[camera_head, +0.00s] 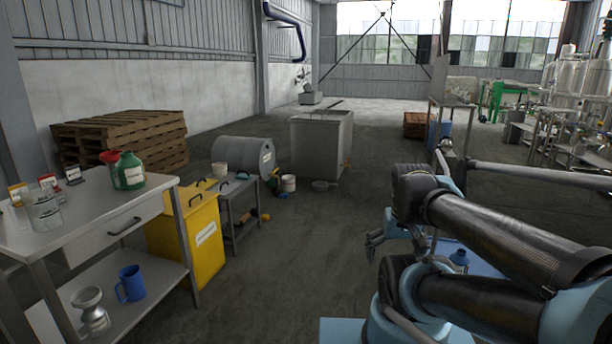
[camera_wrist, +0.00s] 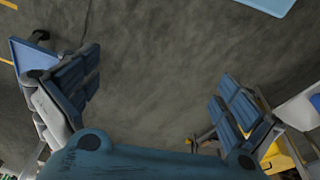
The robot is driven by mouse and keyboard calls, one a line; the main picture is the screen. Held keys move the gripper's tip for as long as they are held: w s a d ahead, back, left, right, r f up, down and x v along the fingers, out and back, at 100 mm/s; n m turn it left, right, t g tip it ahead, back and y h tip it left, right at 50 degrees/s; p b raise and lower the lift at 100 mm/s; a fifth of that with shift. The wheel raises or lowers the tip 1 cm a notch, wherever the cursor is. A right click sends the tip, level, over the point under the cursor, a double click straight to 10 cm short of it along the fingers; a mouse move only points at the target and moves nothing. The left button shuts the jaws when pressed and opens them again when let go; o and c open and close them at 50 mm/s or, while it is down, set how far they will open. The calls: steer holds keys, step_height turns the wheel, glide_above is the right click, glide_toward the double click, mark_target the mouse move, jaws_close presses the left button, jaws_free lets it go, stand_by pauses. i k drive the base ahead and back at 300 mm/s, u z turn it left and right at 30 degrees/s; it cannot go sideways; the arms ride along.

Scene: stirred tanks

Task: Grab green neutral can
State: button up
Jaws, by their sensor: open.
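A green can (camera_head: 130,172) with a pale label stands upright on the top of the metal table (camera_head: 95,222) at the left. A red can or funnel (camera_head: 110,158) is close behind it. My gripper (camera_head: 375,243) is far from the can, at the right, beside my folded arm. In the wrist view my gripper (camera_wrist: 160,95) shows its two fingers wide apart with only bare floor between them. The green can cannot be made out in the wrist view.
The tabletop also holds a glass beaker (camera_head: 45,212) and several small cards. A blue jug (camera_head: 131,284) is on the lower shelf. A yellow bin (camera_head: 190,235) and a small grey table (camera_head: 236,190) stand beside the table. The middle floor is clear.

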mark_target(131, 173)
steer(key=u, duration=1.35)
steer(key=i, duration=1.7)
steer(key=u, duration=0.05)
